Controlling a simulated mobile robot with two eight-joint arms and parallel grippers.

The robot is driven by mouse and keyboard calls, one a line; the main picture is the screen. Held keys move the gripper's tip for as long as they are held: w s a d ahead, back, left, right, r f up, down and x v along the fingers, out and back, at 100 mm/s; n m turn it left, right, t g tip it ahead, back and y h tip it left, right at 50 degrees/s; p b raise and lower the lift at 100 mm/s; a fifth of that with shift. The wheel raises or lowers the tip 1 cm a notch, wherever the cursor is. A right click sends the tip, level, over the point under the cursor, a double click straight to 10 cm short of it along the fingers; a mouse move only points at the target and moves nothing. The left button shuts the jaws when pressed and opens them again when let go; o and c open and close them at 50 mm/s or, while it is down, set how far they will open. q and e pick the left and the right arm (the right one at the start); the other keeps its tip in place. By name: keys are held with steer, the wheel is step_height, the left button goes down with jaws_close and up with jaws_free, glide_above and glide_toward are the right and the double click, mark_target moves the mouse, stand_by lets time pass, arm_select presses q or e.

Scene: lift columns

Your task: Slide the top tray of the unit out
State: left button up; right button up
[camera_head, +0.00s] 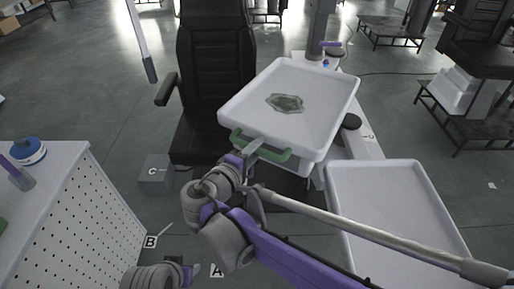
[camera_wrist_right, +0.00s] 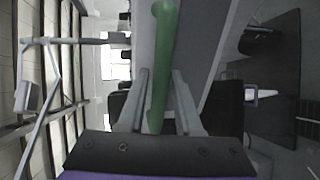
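The top tray (camera_head: 318,75) of the unit is white and shallow, in the middle of the head view. A green handle (camera_head: 272,151) runs along its near edge; it also shows in the right wrist view (camera_wrist_right: 162,50). My right gripper (camera_head: 254,147) is at the handle. In the wrist view its two fingers (camera_wrist_right: 160,90) stand on either side of the green bar, with narrow gaps seeming to show beside it. A translucent greenish dish (camera_head: 284,103) lies on the tray. Part of my left gripper (camera_head: 188,273) shows at the bottom edge; its fingers are unclear.
A second white tray (camera_head: 390,200) lies lower right, partly behind my right arm. A black chair (camera_head: 215,70) stands behind left of the unit. A white perforated cabinet (camera_head: 70,215) stands at left.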

jaws_close()
stand_by(1.4)
